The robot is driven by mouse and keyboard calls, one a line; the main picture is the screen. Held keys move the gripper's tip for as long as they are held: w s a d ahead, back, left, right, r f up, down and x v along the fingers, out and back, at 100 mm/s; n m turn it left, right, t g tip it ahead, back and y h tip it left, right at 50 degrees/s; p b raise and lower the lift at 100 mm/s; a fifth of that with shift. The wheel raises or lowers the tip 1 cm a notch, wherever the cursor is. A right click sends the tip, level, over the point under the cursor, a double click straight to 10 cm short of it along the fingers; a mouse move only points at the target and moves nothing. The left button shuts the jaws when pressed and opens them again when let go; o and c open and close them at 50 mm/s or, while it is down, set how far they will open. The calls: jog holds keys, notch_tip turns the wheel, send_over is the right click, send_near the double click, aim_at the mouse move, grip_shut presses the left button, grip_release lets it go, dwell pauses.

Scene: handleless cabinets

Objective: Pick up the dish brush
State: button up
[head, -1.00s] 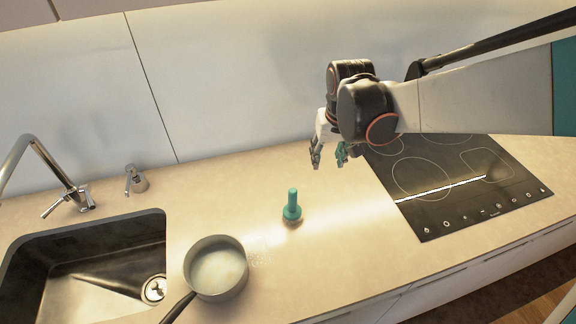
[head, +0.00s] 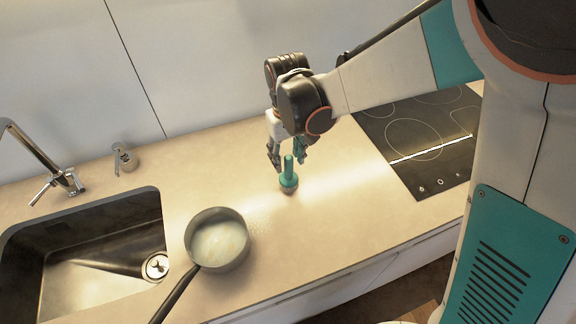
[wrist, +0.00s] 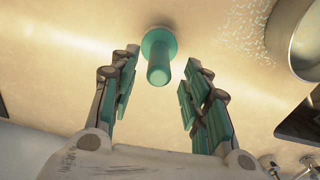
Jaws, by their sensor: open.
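The teal dish brush (head: 289,178) stands upright on the beige counter, its handle pointing up. In the wrist view the brush (wrist: 158,62) shows top centre, its handle end between and just beyond the fingertips. My gripper (head: 287,160) is above and around the upper part of the brush handle, as far as the head view shows. In the wrist view my gripper (wrist: 158,72) is open, with a finger on each side and gaps between both fingers and the handle. Nothing is held.
A grey saucepan (head: 217,240) with a dark handle stands left of the brush, close by. The sink (head: 90,250) and tap (head: 40,160) are at the left. A black hob (head: 415,140) is at the right. The counter in front of the brush is clear.

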aim_at(289, 168)
notch_tip(289, 168, down, 5)
jog(key=shift+s+d+f+b, duration=0.1)
jog(key=shift+d+f+b, duration=0.05)
jog(key=shift+b, duration=0.7)
grip_shut()
